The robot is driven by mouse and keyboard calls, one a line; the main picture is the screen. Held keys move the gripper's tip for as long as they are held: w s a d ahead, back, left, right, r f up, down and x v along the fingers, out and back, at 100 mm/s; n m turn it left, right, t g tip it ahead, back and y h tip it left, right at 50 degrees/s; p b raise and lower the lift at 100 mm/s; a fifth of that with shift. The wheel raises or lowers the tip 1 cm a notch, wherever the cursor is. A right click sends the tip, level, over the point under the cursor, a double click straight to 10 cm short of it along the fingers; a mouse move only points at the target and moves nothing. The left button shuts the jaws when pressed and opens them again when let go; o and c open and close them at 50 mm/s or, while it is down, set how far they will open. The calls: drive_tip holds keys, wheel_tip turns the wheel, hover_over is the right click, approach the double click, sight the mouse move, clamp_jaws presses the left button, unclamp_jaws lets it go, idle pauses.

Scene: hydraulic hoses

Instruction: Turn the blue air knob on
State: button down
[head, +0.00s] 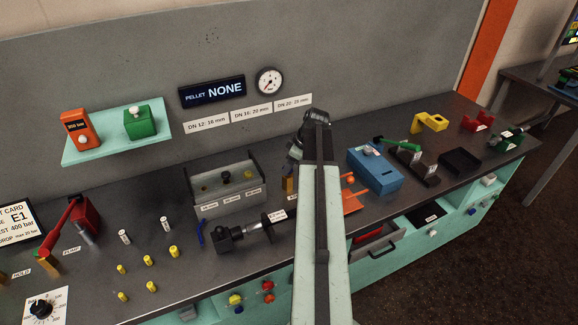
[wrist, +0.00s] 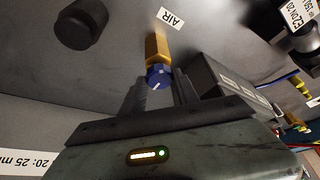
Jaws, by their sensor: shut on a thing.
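The blue air knob (wrist: 158,77) shows in the wrist view, with a white mark on its face. It sits at the end of a brass valve body (wrist: 157,47), next to a white label reading AIR (wrist: 170,17). My gripper (wrist: 160,86) has its two dark fingers on either side of the knob and is shut on it. Only a brass piece (head: 289,186), likely the valve body, shows just left of the arm.
A grey rack (head: 228,196) and a black fitting with a metal shaft (head: 240,234) stand left of my arm. A blue box (head: 375,172) and an orange bracket (head: 356,201) are to its right. An open drawer (head: 376,247) is below.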

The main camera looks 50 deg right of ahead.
drive_tip(key=shift+a, duration=0.1)
drive_tip(key=m, duration=0.2)
drive_tip(key=m+h, duration=0.1)
drive_tip(key=m, duration=0.1)
drive_tip(key=shift+s+a+h, duration=0.1)
drive_tip(key=shift+h, duration=0.2)
drive_tip(key=m+h, duration=0.1)
drive_tip(key=m, duration=0.3)
drive_tip(key=shift+a+m+h, duration=0.1)
drive_tip(key=shift+m+h, duration=0.2)
drive_tip(key=shift+h, duration=0.1)
drive_tip(key=m, duration=0.2)
drive_tip(key=m+g+h, duration=0.1)
drive_tip(key=m, duration=0.1)
drive_tip(key=shift+w+a+m, duration=0.1)
drive_tip(key=shift+w+m, duration=0.1)
drive_tip(key=shift+m, duration=0.1)
drive_tip(key=m+g+h, duration=0.1)
drive_tip(key=m, duration=0.3)
drive_tip(key=shift+m+g, duration=0.3)
drive_tip(key=c, duration=0.9)
unclamp_jaws()
